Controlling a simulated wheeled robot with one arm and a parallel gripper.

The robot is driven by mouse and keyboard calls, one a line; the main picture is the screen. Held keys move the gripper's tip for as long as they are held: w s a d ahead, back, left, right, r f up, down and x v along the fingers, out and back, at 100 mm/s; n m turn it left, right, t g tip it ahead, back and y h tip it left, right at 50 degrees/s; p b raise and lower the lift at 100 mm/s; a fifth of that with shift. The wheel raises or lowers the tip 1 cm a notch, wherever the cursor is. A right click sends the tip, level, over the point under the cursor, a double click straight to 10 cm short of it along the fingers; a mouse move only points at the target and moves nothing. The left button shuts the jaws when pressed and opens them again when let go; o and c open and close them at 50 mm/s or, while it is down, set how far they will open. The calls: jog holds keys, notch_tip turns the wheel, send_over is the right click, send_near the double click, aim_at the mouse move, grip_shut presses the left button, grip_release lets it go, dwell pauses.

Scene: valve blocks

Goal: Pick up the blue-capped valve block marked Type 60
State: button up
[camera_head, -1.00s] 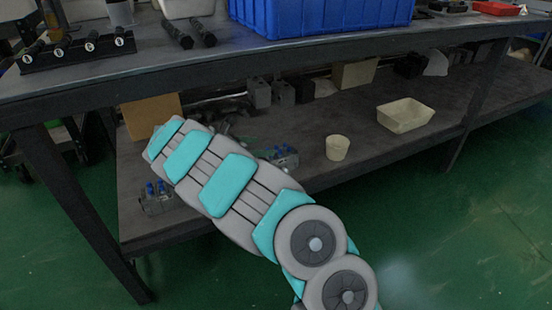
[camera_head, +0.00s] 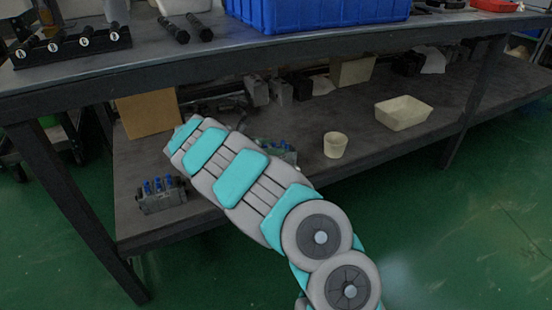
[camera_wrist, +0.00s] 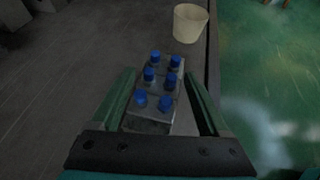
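In the wrist view a grey valve block (camera_wrist: 150,118) with several blue caps in two rows lies on the lower shelf (camera_wrist: 60,100). It appears between the two green fingers of my gripper (camera_wrist: 160,75), which is open and empty, with a gap on both sides. I cannot tell how far above the block the fingertips are. In the head view a blue-capped block (camera_head: 289,154) shows partly behind my arm, and another blue-capped block (camera_head: 162,200) sits at the shelf's left front. My gripper is hidden there. No type marking is readable.
A cream cup (camera_head: 335,145) stands on the lower shelf near the block; it also shows in the wrist view (camera_wrist: 190,23). A cream tray (camera_head: 403,112) is farther right. A cardboard box (camera_head: 148,115) stands behind. The tabletop (camera_head: 300,45) hangs over the shelf.

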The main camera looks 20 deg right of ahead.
grip_shut()
dwell(0.4)
